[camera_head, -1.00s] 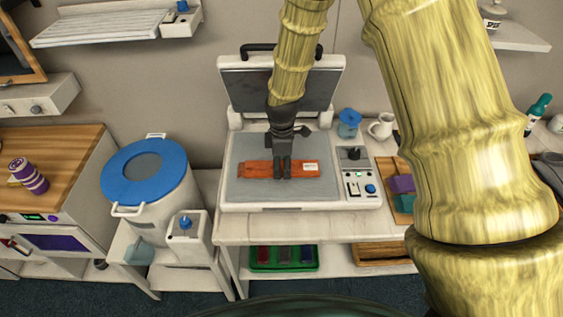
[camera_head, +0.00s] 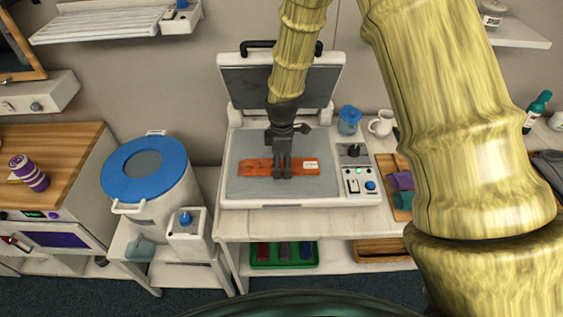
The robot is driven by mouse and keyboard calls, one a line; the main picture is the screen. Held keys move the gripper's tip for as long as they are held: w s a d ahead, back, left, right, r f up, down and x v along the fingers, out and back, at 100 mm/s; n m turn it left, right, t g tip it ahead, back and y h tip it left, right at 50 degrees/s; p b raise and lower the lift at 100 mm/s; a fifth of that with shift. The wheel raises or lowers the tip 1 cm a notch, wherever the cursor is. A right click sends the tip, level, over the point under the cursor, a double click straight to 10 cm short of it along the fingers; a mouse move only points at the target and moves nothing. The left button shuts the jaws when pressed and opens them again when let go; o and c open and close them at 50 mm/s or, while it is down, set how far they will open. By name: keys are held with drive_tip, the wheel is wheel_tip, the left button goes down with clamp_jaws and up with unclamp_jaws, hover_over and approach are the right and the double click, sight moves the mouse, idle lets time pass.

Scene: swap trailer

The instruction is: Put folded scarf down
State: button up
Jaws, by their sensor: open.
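The folded scarf (camera_head: 254,167) is a flat orange-red strip with a pale label near its right end. It lies across the grey lower plate (camera_head: 252,188) of a white press with its lid raised. My gripper (camera_head: 283,176) points down over the middle of the scarf, and its dark fingers hide that part. The jaws are open, though the finger gap looks narrow from here. I cannot tell whether the fingertips touch the scarf.
The raised press lid (camera_head: 280,88) stands behind my gripper. A control panel (camera_head: 357,182) is on the press's right. A blue cup (camera_head: 349,120) and a white jug (camera_head: 381,123) stand behind it. A blue-lidded drum (camera_head: 145,170) stands left. A green tray (camera_head: 284,265) sits on the shelf below.

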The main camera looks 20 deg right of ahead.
sight(282, 165)
wheel_tip(282, 165, up, 12)
drive_tip(key=b, duration=0.4)
idle(0.4)
idle(0.3)
